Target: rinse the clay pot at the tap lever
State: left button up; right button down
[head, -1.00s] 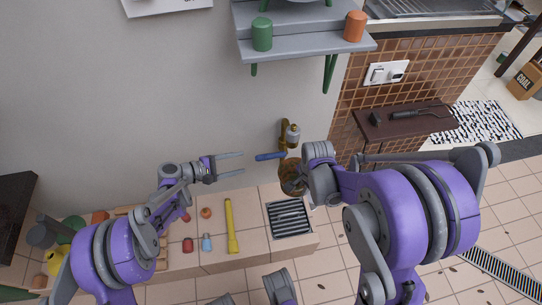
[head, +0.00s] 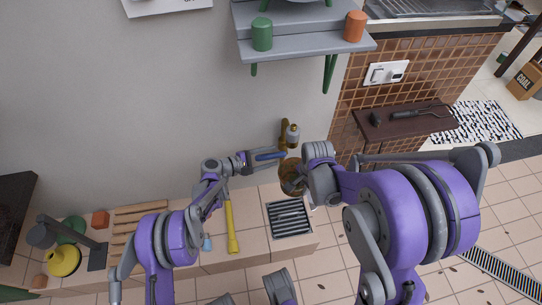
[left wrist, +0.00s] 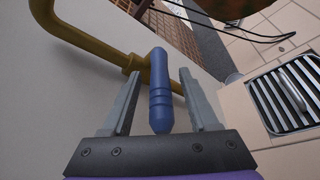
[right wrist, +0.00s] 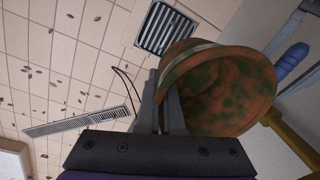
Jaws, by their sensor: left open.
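The tap (head: 284,130) is a brass pipe on the wall with a blue lever (left wrist: 159,92). In the left wrist view the lever stands between the fingers of my left gripper (left wrist: 160,76), which is open with gaps on both sides. In the head view the left gripper (head: 272,157) is at the lever. The clay pot (right wrist: 222,88), brown-orange with green patches inside, is held at its rim by my right gripper (right wrist: 168,84), which is shut on it. In the head view the pot (head: 290,176) is below the tap, partly hidden by my right arm.
A drain grate (head: 290,218) lies in the counter below the pot. A yellow stick-like tool (head: 231,225) lies left of it. A grey shelf (head: 300,38) with a green cup (head: 262,34) and an orange cup (head: 354,26) hangs above. A dark side shelf (head: 405,120) is to the right.

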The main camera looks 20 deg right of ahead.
pick_arm(q)
jog(key=shift+d+f, duration=0.1)
jog(key=shift+d, duration=0.3)
jog(key=shift+c, duration=0.2)
grip_shut()
dwell(1.0)
